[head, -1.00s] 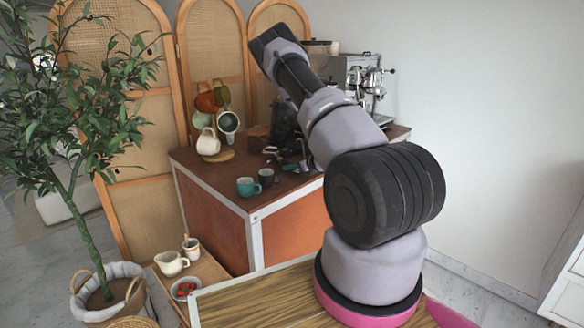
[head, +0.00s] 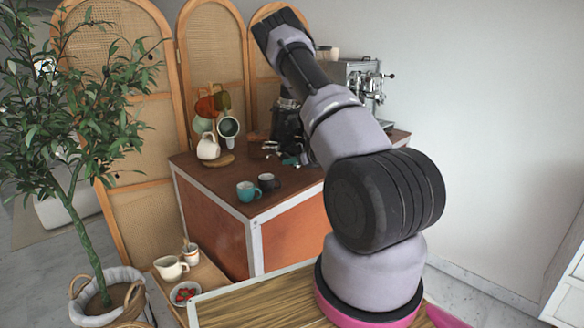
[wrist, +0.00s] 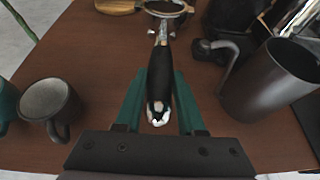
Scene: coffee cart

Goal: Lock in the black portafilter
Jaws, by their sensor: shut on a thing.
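The black portafilter shows in the wrist view, its black handle (wrist: 160,75) between the two green fingers of my gripper (wrist: 158,100). The gripper is shut on this handle. The metal basket end (wrist: 165,8) points away, at the top edge of the picture, and is partly cut off. In the head view my gripper (head: 290,160) is small and partly hidden by my arm, low over the brown cart top. The silver espresso machine (head: 366,86) stands at the back right of the cart, partly hidden by my arm. Its group head is not clear to see.
A grey pitcher (wrist: 270,82) stands close to the right of the gripper. A dark mug (wrist: 48,105) and a teal mug (head: 248,191) stand to the left. A mug tree (head: 228,127) and a black appliance (head: 287,120) are further back.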

